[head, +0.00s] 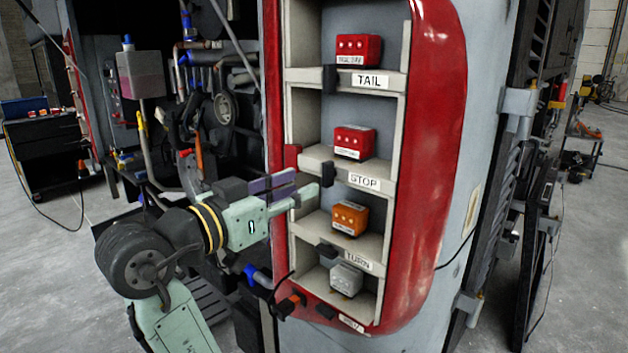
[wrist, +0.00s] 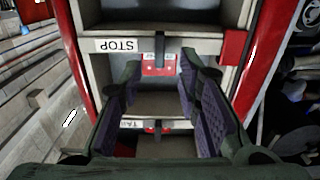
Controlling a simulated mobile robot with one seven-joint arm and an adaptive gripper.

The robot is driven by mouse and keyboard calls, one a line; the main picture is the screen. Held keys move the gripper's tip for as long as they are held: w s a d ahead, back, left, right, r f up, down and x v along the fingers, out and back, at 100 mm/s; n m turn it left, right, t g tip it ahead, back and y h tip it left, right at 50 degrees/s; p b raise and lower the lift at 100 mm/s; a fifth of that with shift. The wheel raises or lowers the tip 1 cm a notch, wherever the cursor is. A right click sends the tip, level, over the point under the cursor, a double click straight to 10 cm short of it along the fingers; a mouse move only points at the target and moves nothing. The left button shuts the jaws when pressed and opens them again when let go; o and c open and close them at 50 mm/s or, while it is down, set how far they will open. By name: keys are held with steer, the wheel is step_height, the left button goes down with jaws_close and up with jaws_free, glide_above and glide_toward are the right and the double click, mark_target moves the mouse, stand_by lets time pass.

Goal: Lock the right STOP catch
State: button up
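The STOP catch appears to be the small dark block (head: 327,173) at the left end of the shelf edge with the STOP label (head: 364,182). In the wrist view, which is upside down, this dark catch (wrist: 160,46) stands beside the STOP label (wrist: 116,45). A red lamp block (head: 353,142) sits in the STOP compartment. My gripper (head: 306,196) is open and empty, in front of the housing's left side near STOP height. In the wrist view the catch appears between my fingertips (wrist: 163,66), beyond them; contact cannot be judged. Whether the catch is locked is unclear.
A red block (head: 292,156) juts from the left post. The TAIL compartment (head: 368,81) is above; the TURN compartment with an orange block (head: 350,217) and a grey block (head: 346,280) are below. Hoses and metal parts crowd the left. Floor on the right is partly clear.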

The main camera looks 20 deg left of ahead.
steer(key=v, duration=0.5)
stand_by(0.4)
